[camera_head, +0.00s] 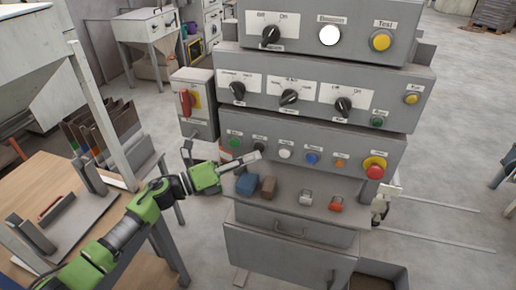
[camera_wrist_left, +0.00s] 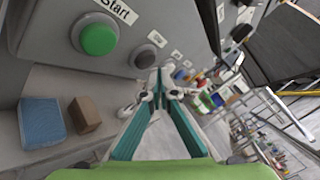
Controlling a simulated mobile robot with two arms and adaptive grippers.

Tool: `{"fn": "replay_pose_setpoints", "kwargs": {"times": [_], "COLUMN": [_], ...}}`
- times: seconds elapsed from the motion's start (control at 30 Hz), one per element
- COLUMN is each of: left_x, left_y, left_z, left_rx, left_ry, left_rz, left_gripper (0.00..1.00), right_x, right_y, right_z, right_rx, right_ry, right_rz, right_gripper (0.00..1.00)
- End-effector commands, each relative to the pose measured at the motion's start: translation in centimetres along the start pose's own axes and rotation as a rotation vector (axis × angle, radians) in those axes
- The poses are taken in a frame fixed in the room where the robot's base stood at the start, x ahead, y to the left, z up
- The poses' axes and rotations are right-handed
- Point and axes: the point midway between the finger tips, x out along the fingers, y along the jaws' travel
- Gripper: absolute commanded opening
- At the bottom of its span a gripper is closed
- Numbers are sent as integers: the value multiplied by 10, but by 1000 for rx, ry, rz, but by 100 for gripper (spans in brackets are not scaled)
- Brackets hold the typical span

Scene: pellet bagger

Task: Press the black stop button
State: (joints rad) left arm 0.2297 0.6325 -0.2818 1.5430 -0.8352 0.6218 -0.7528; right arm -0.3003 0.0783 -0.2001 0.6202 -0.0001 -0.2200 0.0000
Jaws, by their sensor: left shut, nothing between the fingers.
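The black stop button (camera_head: 260,147) sits on the lower sloped panel, just right of the green start button (camera_head: 235,143). In the left wrist view the dark button (camera_wrist_left: 145,56) is right of the large green one (camera_wrist_left: 98,38). My left gripper (camera_head: 257,156) reaches in from the left, with its tips close in front of the panel near the black button and partly overlapping it. In the wrist view its fingers (camera_wrist_left: 160,80) are shut and empty, just below and right of the button. Whether they touch it I cannot tell. My right gripper is not in view.
White, blue and orange buttons and a red emergency stop (camera_head: 375,170) continue the row to the right. A shelf below holds a blue block (camera_head: 246,183) and a brown block (camera_head: 268,187). A wooden table (camera_head: 30,190) stands left; panels with knobs rise above.

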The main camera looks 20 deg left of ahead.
Motion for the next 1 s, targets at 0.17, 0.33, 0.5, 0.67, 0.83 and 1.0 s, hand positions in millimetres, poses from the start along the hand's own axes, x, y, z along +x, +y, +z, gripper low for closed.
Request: {"fn": "replay_pose_setpoints", "kwargs": {"times": [0.17,0.33,0.5,0.67,0.83,1.0], "left_x": [0,-4,-16,-28,-38,-42], "left_y": [0,-3,-12,-20,-28,-31], "left_z": [0,-4,-12,-20,-28,-31], "left_rx": [0,-1,-2,-1,-2,0], "left_ry": [0,2,2,2,1,0], "left_rz": [0,0,0,1,0,0], "left_gripper": [0,0,0,0,0,0], "right_x": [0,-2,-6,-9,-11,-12], "right_y": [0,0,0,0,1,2], "right_z": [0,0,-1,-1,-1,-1], "right_rx": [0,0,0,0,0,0], "right_ry": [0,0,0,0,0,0], "right_rz": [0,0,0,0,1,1], "right_gripper": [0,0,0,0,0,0]}}
